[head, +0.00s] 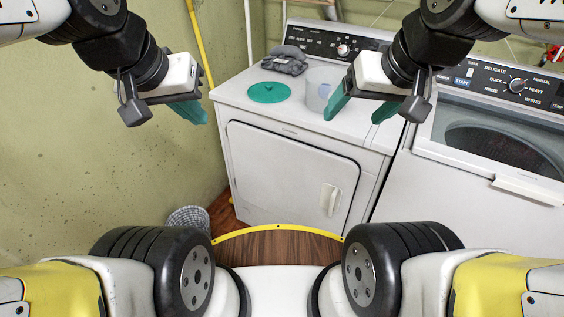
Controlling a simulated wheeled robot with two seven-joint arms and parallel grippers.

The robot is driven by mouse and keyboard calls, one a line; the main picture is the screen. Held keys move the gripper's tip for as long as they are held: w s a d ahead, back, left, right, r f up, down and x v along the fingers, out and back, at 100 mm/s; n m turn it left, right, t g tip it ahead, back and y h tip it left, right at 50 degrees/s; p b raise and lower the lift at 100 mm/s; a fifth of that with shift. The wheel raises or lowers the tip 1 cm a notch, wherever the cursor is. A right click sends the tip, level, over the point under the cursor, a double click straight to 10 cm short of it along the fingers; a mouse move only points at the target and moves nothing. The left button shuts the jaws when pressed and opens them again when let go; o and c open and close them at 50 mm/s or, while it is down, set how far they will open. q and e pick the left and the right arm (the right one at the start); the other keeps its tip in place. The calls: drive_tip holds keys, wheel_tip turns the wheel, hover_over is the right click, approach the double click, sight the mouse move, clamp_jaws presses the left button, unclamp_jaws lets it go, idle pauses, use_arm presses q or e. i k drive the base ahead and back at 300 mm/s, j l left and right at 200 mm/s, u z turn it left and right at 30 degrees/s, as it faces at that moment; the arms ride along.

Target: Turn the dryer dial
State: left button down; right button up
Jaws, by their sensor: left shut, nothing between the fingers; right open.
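The white dryer (283,163) stands ahead of me with its front door shut. Its dark control panel (310,44) runs along the back of its top. The dryer dial (343,49) is a light knob with a bit of red, near the panel's right part. My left gripper (194,112) is shut and empty, in the air to the left of the dryer. My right gripper (359,110) is open and empty, above the dryer's front right top, nearer to me than the dial and apart from it. My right arm hides the panel's right end.
On the dryer top are a folded grey cloth (285,61), a green lid (269,92) and a clear container (319,89), partly behind my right gripper. A washer (470,180) with its own dial (517,86) stands at right. A grey basket (188,219) stands by the left wall.

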sight(344, 49)
drive_tip(key=i+j+u, duration=0.15)
drive_tip(key=i, duration=0.6)
drive_tip(key=i+j+u, duration=0.15)
drive_tip(key=i, duration=0.6)
